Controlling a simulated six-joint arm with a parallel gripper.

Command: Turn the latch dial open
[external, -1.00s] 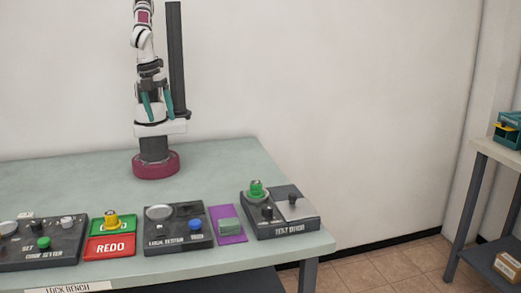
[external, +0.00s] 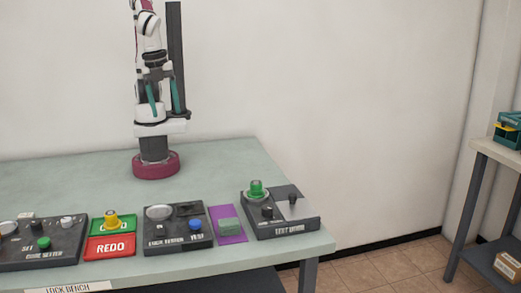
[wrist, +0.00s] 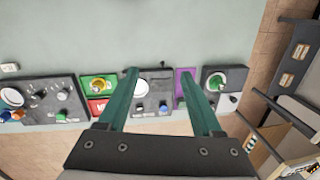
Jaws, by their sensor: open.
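Several control boxes stand along the front of the bench; I cannot tell for certain which knob is the latch dial. The right box (external: 283,226) has a green dome (external: 256,190), a black knob (external: 267,211) and another dark knob (external: 292,201). The lock tester box (external: 178,236) has a round pale disc (external: 159,212) and a blue button (external: 195,226). The code setter box (external: 70,254) carries a green knob (external: 43,243). My gripper (external: 163,98) is open and empty, high above the bench's back, apart from every box. Its teal fingers show in the wrist view (wrist: 157,76).
A purple mat (external: 234,236) carries a grey-green block (external: 229,225). A side shelf (external: 505,154) stands at the right.

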